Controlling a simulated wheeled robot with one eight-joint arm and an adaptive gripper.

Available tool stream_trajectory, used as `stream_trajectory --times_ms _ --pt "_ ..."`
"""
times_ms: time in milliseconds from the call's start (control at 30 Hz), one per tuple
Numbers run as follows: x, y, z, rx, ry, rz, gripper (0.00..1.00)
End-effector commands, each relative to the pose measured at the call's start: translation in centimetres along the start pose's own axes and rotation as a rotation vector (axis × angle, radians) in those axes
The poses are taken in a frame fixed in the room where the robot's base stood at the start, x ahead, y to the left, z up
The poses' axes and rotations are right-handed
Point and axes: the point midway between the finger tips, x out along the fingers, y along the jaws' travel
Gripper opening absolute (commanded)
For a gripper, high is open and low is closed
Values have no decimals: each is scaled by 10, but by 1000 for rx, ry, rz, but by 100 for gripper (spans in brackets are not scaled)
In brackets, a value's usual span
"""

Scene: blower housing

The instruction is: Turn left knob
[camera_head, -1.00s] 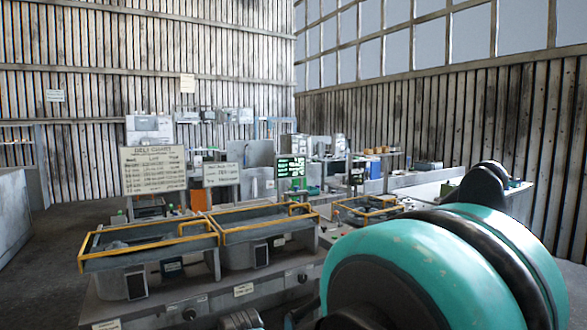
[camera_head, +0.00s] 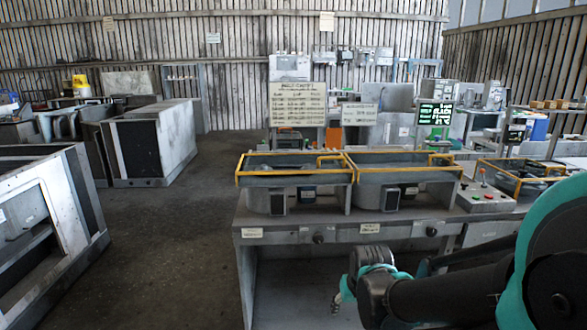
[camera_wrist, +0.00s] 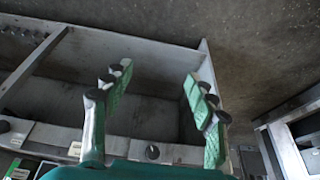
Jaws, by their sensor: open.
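The left knob (camera_head: 318,238) is a small dark round knob on the front panel of the grey workbench (camera_head: 285,238). In the wrist view, which looks upside down, the left knob (camera_wrist: 152,151) shows between the bases of my fingers, its pointer turned off to one side. A second, right knob (camera_head: 431,231) sits further right on the same panel, also in the wrist view (camera_wrist: 4,126). My gripper (camera_head: 340,297) is open and empty, low in front of the bench and to the right of the left knob. In the wrist view its green fingers (camera_wrist: 157,76) stand wide apart, touching nothing visible.
Two yellow-railed trays (camera_head: 295,176) stand on the bench. Paper labels (camera_head: 370,228) are fixed to its front. A control box (camera_head: 487,198) with a red button is to the right. Grey machine cabinets (camera_head: 40,225) stand at left. The floor between them is clear.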

Motion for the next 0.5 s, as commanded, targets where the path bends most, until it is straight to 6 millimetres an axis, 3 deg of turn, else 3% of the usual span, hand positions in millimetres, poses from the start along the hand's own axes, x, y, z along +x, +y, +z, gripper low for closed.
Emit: stream_trajectory --times_ms 267,367,500 --pt "-2 0 -8 -1 0 2 57" --pt "-10 -4 -44 -8 0 10 57" --pt "-32 -16 -133 -20 4 35 57"
